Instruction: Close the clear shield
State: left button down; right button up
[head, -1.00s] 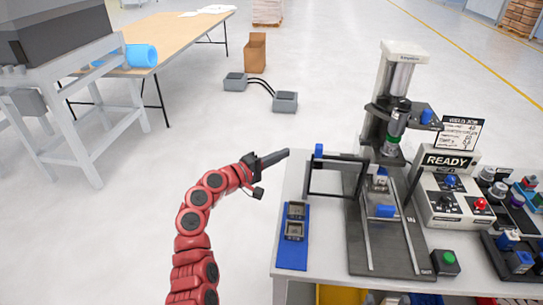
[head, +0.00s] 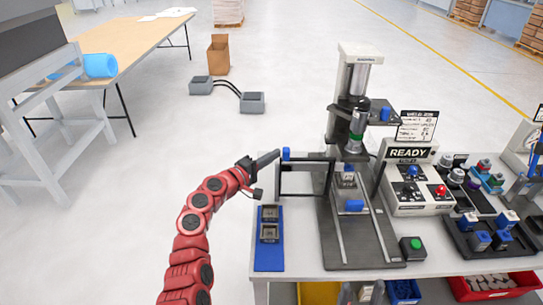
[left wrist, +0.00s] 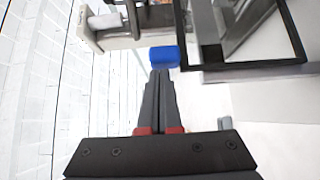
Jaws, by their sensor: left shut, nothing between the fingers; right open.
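The clear shield (head: 306,194) is a see-through panel in a black frame. It stands out to the left of the press's work area, with a blue handle (head: 286,153) at its upper left corner. My left gripper (head: 277,154) is shut and empty, its tips right beside the handle's left side. In the left wrist view, the closed fingers (left wrist: 158,78) point at the blue handle (left wrist: 164,57); whether they touch it I cannot tell. The black frame (left wrist: 245,66) fills the upper right there. My right gripper (head: 362,292) shows only its open fingertips at the bottom edge.
The press (head: 352,105) stands behind its base plate (head: 392,255) on the table. A blue tray (head: 268,262) lies at the left edge. A control box (head: 418,185) with a READY sign and a green button (head: 412,246) stand right.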

pick_arm(q)
jog(key=d+b, duration=0.4)
jog(key=d, duration=1.3)
jog(key=shift+d, duration=0.3)
jog(key=shift+s, duration=0.1)
